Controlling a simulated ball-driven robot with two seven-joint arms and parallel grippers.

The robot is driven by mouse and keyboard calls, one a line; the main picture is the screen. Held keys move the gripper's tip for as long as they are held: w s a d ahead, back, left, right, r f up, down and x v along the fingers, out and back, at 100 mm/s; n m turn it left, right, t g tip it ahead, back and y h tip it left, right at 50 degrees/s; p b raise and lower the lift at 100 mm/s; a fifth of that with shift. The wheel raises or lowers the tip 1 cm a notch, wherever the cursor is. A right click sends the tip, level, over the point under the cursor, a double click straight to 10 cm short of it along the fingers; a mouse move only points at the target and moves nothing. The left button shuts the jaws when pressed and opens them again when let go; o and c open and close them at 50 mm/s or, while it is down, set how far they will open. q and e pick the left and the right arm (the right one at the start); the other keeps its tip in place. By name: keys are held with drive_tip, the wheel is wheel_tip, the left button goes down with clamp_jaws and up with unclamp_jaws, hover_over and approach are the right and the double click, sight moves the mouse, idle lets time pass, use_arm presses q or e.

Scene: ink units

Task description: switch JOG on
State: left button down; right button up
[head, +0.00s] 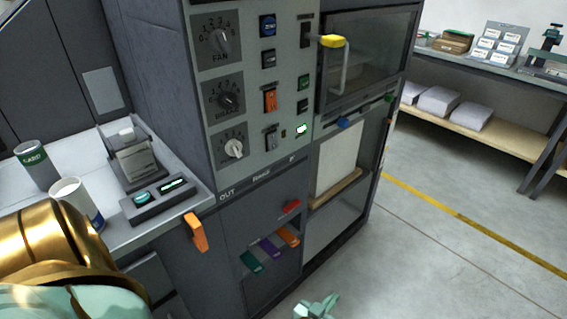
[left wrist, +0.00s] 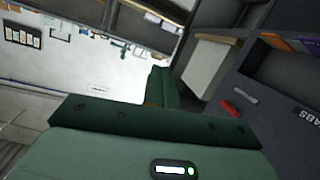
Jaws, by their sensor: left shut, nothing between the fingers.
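The control panel (head: 255,90) stands in the middle of the head view, with knobs, push buttons and rocker switches. An orange rocker (head: 270,100), a grey rocker (head: 271,138) and a dark switch (head: 306,35) at the top right are on it. The small labels are too blurred to read, so I cannot tell which is JOG. My left gripper (head: 318,307) shows at the bottom edge of the head view, well below and apart from the panel. Its shut fingers also show in the left wrist view (left wrist: 163,88), with nothing between them. My right gripper is out of view.
A glass door with a yellow-topped handle (head: 334,42) is right of the panel. An orange handle (head: 196,232) sticks out below the left counter, which holds a green can (head: 36,165) and a white cup (head: 76,200). Open floor (head: 440,270) lies to the right.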

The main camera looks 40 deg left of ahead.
use_arm(q)
drive_tip(key=w+a+r+n+t+y, duration=0.25)
drive_tip(key=w+r+n+y, duration=0.25)
drive_tip(key=r, duration=0.5)
drive_tip(key=w+a+r+n+t+y, duration=0.1)
drive_tip(key=w+a+r+n+y, duration=0.3)
drive_tip(key=r, duration=0.6)
drive_tip(key=s+a+r+n+g+y, duration=0.1)
drive_tip(key=a+r+n+g+y, duration=0.2)
drive_tip(key=r+n+g, duration=0.4)
drive_tip(key=a+r+n+g+y+b, duration=0.1)
drive_tip(key=r+n+g, duration=0.6)
drive_tip(key=n, duration=1)
drive_tip(key=a+g+y, duration=0.1)
drive_tip(key=g+y, duration=0.1)
drive_tip(key=g, duration=0.1)
drive_tip(key=shift+s+a+r+y, duration=0.4)
drive_tip(key=shift+g, duration=0.25)
